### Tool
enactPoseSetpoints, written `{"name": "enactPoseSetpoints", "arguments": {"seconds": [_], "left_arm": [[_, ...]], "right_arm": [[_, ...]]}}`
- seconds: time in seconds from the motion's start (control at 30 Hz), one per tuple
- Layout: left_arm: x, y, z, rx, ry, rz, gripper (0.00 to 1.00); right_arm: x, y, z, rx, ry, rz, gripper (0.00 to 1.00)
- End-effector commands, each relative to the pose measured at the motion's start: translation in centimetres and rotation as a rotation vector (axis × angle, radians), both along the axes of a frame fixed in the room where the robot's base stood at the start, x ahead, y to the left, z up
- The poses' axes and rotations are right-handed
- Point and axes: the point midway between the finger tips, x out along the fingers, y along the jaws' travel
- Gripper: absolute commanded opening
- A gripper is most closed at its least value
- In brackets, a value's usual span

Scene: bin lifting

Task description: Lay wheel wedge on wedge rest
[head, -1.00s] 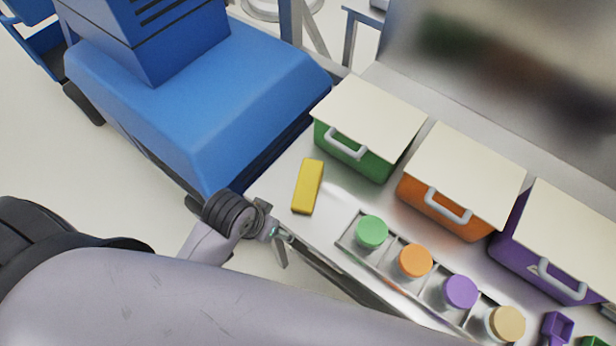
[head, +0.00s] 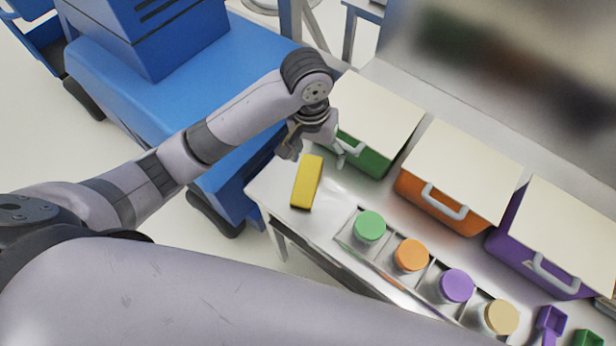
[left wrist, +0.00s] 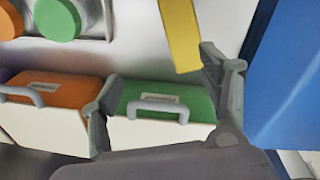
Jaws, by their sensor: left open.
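A yellow block (head: 307,182), which looks like the wheel wedge, lies on the table near its left end. It also shows at the top of the left wrist view (left wrist: 180,35). My left gripper (head: 316,151) is open and empty at the far end of the block, in front of the green bin. In the left wrist view its fingers (left wrist: 160,68) are spread, with the block's end near the right finger. I cannot see anything held between them. I cannot make out a wedge rest. My right gripper is not in view.
Lidded green (head: 370,158), orange (head: 440,206) and purple (head: 520,255) bins line the table's back. A rack holds jars with green (head: 369,226), orange (head: 411,255), purple (head: 457,286) and tan (head: 501,317) lids. A blue machine (head: 200,90) stands left of the table.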

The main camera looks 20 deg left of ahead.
Motion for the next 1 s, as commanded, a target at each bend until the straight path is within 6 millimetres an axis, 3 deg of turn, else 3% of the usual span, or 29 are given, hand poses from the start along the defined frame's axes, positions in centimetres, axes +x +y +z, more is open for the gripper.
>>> {"name": "enactPoseSetpoints", "arguments": {"seconds": [0.13, 0.3, 0.8, 1.0], "left_arm": [[1.8, 1.6, 1.9, 0.069, 0.027, 0.069, 0.7], [2.2, 2.2, 1.9, 0.093, 0.043, 0.099, 0.7], [2.1, 2.2, -7.9, 0.093, 0.043, 0.099, 0.7], [2.2, 2.2, -9.6, 0.091, 0.04, 0.096, 0.7]], "right_arm": [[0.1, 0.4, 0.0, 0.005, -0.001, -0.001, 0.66], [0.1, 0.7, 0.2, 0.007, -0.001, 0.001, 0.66], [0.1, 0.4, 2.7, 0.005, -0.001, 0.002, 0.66], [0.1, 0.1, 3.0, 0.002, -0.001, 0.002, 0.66]]}}
